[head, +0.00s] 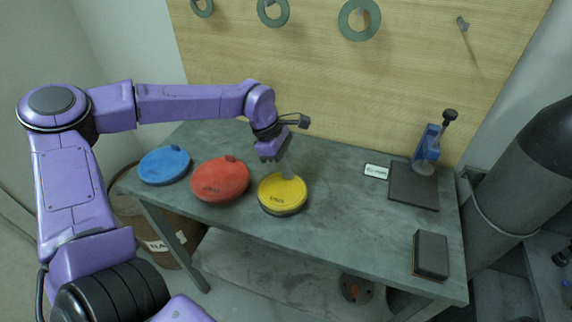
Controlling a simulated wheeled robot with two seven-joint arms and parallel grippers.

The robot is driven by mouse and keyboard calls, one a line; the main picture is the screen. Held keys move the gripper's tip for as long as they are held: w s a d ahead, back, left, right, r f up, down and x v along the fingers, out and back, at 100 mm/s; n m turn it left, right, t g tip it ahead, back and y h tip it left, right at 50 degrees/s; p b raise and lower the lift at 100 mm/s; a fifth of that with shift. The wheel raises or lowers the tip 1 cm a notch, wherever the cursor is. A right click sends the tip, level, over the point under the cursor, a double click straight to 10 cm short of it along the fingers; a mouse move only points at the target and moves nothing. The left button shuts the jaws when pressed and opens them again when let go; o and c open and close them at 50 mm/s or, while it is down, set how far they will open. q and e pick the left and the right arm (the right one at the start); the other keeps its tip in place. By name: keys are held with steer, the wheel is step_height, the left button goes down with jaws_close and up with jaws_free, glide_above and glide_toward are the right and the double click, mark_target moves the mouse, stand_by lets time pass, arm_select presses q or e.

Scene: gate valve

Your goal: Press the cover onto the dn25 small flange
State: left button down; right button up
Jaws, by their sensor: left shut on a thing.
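A round yellow cover (283,191) is on the workbench, right of the red cover. Dark lettering on it is too small to read. A dark grey round edge (284,211), which may be the small flange, shows directly beneath its front rim. I cannot tell whether the cover is fully seated on it. My right gripper is not in view.
A red cover (220,180) and a blue cover (164,166) lie to the left on the workbench (345,215). A small label (376,171), a blue-clamped stand (415,185) and a dark block (431,254) are at the right. The bench middle is clear. Grey rings (359,19) hang on the back board.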

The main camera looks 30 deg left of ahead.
arm_select(q)
steer(key=shift+s+r, duration=0.25)
steer(key=shift+s, duration=0.2)
steer(key=shift+w+f, duration=0.15)
steer(key=shift+w, duration=0.1)
steer(key=shift+s, duration=0.1)
steer(key=shift+s+r, duration=0.1)
steer(key=shift+r, duration=0.1)
steer(key=shift+f+p, duration=0.4)
steer(key=shift+f, duration=0.15)
stand_by(1.3)
steer(key=c, duration=1.2)
jaws_free()
